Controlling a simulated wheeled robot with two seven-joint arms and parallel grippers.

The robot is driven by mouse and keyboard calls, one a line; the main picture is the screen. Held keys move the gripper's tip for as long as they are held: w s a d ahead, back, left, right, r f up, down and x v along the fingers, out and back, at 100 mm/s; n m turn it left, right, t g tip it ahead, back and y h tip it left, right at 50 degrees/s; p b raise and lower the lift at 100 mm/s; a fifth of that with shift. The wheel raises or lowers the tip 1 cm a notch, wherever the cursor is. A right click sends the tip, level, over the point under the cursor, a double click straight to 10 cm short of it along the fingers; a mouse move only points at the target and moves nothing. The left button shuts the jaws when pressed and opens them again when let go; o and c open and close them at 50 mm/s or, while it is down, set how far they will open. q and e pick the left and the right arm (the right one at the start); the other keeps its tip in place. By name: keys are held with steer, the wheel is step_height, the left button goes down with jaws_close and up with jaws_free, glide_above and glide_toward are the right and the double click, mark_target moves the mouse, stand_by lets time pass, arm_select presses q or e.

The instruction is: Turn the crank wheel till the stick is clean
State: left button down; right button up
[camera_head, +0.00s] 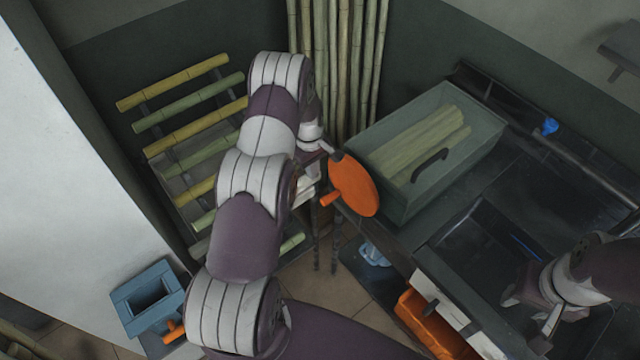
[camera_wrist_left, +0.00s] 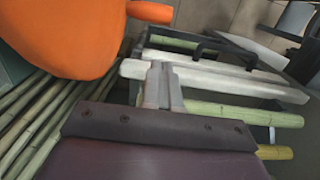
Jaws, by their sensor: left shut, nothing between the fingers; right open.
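The orange crank wheel (camera_head: 353,185) is a disc with a short orange handle (camera_head: 330,199), near the middle of the head view. It also fills the upper left of the left wrist view (camera_wrist_left: 60,35). My left gripper (camera_wrist_left: 162,72) is shut and empty, beside the wheel and apart from it in the wrist view. My left arm hides part of that area in the head view. My right gripper (camera_head: 531,309) is open over the dark sink at the lower right. Several green and yellow sticks lie on a rack; I cannot tell which one the task means.
A greenish clear bin (camera_head: 470,175) holding cane pieces stands right of the wheel. Tall canes (camera_head: 335,60) lean behind it. A blue box (camera_head: 148,298) stands at lower left, an orange drawer (camera_head: 428,322) below the counter. White bars (camera_wrist_left: 220,80) lie near my left fingers.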

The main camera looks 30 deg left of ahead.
arm_select(q)
steer(key=s+d+f+p, duration=0.1)
steer(key=d+f+p, duration=0.1)
steer(key=f, duration=0.3)
steer(key=shift+s+d+f, duration=0.15)
steer(key=shift+d+f, duration=0.1)
steer(key=shift+d, duration=0.25)
steer(key=shift+s+d+f+b, duration=0.1)
steer(key=shift+d+f+b, duration=0.3)
steer(key=shift+b, duration=0.8)
steer(key=shift+a, duration=0.15)
